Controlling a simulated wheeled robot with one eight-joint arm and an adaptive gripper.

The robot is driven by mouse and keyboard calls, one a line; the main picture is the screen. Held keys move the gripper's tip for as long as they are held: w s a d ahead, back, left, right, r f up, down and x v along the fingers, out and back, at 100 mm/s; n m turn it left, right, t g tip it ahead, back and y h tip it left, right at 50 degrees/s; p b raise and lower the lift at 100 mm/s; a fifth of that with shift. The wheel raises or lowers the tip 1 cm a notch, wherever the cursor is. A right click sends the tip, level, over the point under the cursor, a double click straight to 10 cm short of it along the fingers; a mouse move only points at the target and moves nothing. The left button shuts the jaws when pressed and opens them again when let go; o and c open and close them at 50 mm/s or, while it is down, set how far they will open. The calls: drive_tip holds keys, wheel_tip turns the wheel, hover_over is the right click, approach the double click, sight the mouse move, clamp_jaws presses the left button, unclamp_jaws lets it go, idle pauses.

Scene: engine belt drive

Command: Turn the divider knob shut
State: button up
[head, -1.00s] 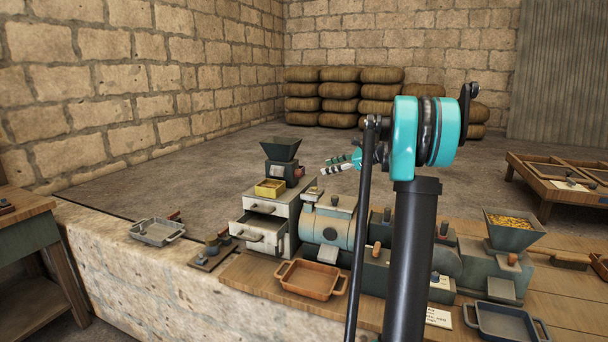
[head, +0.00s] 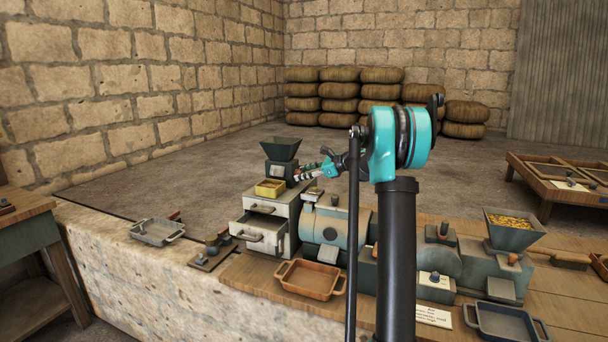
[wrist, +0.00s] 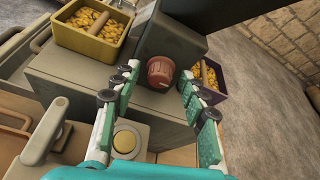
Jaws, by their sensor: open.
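A round red-brown knob (wrist: 160,72), which I take to be the divider knob, sits on the dark body under the hopper (head: 281,150). In the wrist view it lies between and just beyond my fingertips. My gripper (wrist: 160,77) is open, one finger on either side of the line to the knob, holding nothing. I cannot tell whether the fingertips touch it. In the head view my gripper (head: 292,177) reaches left to the divider and hides the knob. A yellow box of grain (wrist: 92,33) and a purple box of grain (wrist: 208,80) flank the dark body.
A pale cabinet (head: 287,209) with a pulled-out drawer (head: 260,231) stands under the divider. A blue-grey machine (head: 336,224) stands right of it. An orange tray (head: 310,281) lies in front.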

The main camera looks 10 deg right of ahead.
drive_tip(key=shift+c, duration=0.3)
clamp_jaws()
drive_tip(key=n+t, duration=0.1)
drive_tip(key=n, duration=0.1)
drive_tip(key=n+t, duration=0.1)
drive_tip(key=n, duration=0.1)
drive_tip(key=shift+s+a+f+t+h, duration=0.1)
drive_tip(key=shift+s+t+h, duration=0.1)
drive_tip(key=shift+t+h, duration=0.15)
drive_tip(key=n+t, duration=0.1)
drive_tip(key=n, duration=0.2)
drive_tip(key=shift+f+t, duration=0.15)
drive_tip(key=shift+t, duration=0.1)
drive_tip(key=shift+s+f+n+t, duration=0.1)
drive_tip(key=shift+n+t, duration=0.6)
drive_tip(key=shift+n, duration=0.6)
